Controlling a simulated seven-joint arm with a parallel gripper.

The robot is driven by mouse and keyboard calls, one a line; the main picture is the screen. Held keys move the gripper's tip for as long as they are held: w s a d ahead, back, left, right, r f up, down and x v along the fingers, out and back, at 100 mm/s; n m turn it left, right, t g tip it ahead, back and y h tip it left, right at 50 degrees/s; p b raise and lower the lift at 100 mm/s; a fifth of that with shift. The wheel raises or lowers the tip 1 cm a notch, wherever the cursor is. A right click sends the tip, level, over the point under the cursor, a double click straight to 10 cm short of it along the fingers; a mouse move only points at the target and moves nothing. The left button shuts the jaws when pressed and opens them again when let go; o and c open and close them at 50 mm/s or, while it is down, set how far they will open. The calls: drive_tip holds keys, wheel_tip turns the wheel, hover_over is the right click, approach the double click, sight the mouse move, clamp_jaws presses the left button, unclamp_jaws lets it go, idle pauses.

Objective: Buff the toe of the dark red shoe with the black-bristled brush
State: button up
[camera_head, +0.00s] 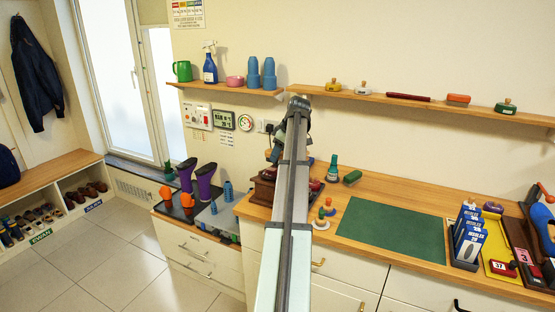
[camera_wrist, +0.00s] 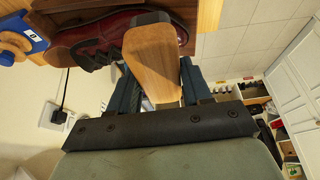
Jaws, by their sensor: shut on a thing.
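My gripper (camera_wrist: 158,68) is shut on a wooden-backed brush (camera_wrist: 151,50), one finger on each side of its pale wood block. Whether bristles touch the shoe cannot be told. In the head view my arm hides most of that spot, and a reddish-brown stand (camera_head: 262,190) shows beside it on the counter.
A blue piece with a white label (camera_wrist: 22,34) is close to the shoe. The green mat (camera_head: 390,232) is clear. A wall shelf (camera_head: 400,99) holds more brushes.

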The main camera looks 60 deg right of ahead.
drive_tip(key=shift+r, duration=2.05)
